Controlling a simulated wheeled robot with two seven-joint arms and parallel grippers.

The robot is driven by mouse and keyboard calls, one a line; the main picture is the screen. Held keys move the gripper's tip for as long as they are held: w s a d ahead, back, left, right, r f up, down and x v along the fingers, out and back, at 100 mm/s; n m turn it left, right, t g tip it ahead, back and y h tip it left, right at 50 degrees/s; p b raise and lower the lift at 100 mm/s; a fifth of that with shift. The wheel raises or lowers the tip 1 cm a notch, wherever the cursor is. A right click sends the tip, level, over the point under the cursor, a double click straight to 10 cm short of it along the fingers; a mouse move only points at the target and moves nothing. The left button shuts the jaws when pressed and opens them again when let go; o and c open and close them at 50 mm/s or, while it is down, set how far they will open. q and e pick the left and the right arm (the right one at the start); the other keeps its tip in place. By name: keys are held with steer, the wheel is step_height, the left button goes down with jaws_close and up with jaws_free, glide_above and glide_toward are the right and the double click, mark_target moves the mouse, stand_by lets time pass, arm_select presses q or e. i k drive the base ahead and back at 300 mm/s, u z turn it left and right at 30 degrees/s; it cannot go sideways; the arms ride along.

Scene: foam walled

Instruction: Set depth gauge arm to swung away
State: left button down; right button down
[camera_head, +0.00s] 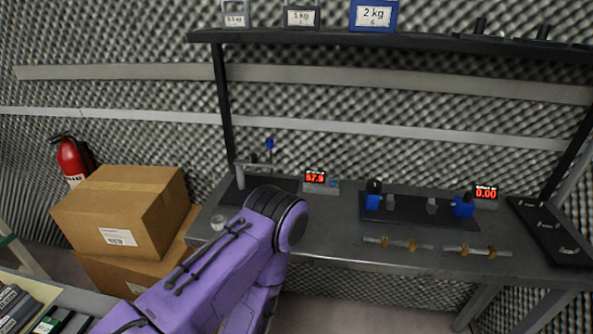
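A small stand with a grey upright post (240,177) and a thin arm topped by a blue knob (270,143) is at the left of the grey bench; it looks like the depth gauge, but I cannot be sure. Its arm appears to reach right from the post over a dark base plate (283,184). The exact swing position is too small to tell. A purple arm of mine comes in from the lower left, in front of the bench's left part. Neither of my grippers is in view.
A red display (315,178) stands right of the stand. A dark fixture with blue blocks (373,195) and another display (486,194) are further right. Brass-and-steel pieces (398,243) lie near the front edge. Cardboard boxes (120,215) flank the bench; a shelf (420,45) hangs above.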

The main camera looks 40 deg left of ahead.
mark_target(253, 161)
steer(key=z, duration=0.75)
steer(key=k, duration=0.45)
steer(key=u, duration=1.2)
steer(key=i, duration=0.5)
steer(key=z, duration=0.05)
